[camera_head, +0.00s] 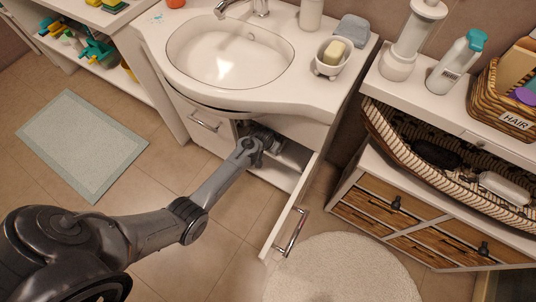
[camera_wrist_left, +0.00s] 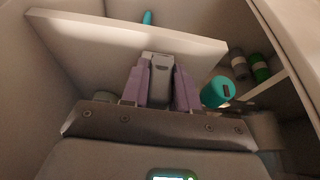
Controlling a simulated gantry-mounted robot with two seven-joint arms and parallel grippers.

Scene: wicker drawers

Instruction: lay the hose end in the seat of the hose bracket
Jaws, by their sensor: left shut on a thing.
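My left gripper (camera_head: 266,138) reaches into the open cabinet under the sink and is partly hidden by its own wrist and the basin top. In the left wrist view my left gripper (camera_wrist_left: 161,72) has its two purple fingers shut on a short grey piece (camera_wrist_left: 159,92) with a paler top. I cannot tell for sure that this piece is the hose end. A pale flat panel (camera_wrist_left: 95,42) stands just beyond the fingertips. I cannot make out the hose bracket or its seat in either view. My right gripper is not in view.
The cabinet door (camera_head: 294,212) stands open, right of my left arm. Inside the cabinet, a teal-capped item (camera_wrist_left: 218,91) is close right of the fingers, and a green container (camera_wrist_left: 260,68) and a grey one (camera_wrist_left: 238,63) stand farther right. The sink (camera_head: 230,55) is above.

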